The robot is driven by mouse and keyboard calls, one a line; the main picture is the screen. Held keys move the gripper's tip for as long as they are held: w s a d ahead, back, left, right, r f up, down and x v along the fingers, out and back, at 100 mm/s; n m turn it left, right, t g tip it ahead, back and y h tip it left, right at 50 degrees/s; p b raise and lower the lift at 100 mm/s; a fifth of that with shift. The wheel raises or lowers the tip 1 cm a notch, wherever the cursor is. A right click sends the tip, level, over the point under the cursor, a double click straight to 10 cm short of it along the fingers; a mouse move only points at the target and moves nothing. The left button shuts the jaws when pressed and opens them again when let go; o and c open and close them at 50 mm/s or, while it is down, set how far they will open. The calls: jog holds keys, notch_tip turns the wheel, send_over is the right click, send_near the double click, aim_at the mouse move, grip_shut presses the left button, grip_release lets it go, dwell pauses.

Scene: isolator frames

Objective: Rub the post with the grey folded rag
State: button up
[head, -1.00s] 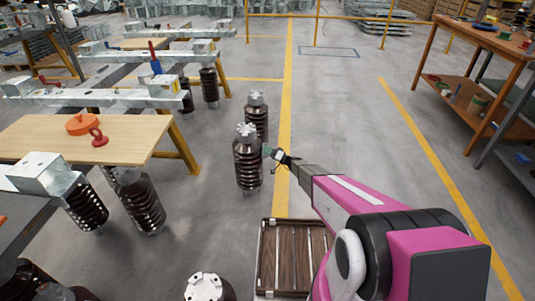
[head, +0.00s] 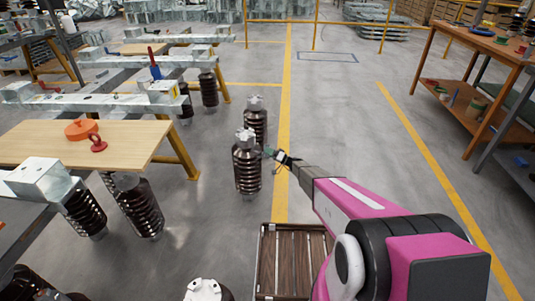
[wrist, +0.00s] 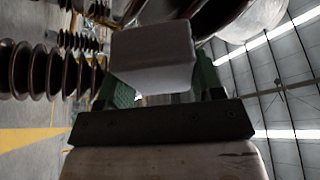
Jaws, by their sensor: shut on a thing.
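The post is most likely the brown ribbed insulator (head: 247,170) with a pale metal cap, upright on the floor in the middle of the head view. My gripper (head: 273,154) is at its right side, near the upper ribs. In the wrist view my gripper (wrist: 165,82) is shut on the grey folded rag (wrist: 152,52), a pale block between the green fingers. Dark brown ribs (wrist: 215,18) loom close behind the rag at the top. Whether the rag touches them I cannot tell. The rag is too small to make out in the head view.
Another ribbed insulator (head: 256,118) stands just behind the post. A slatted wooden crate (head: 262,262) is in front, and a capped insulator (head: 204,290) at the bottom edge. A wooden tabletop (head: 60,145) is at left, a workbench (head: 478,40) at right.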

jog(key=shift+s+d, duration=0.1)
jog(key=shift+d, duration=2.45)
jog(key=shift+d, duration=0.15)
jog(key=d, duration=0.2)
jog(key=shift+d, duration=0.35)
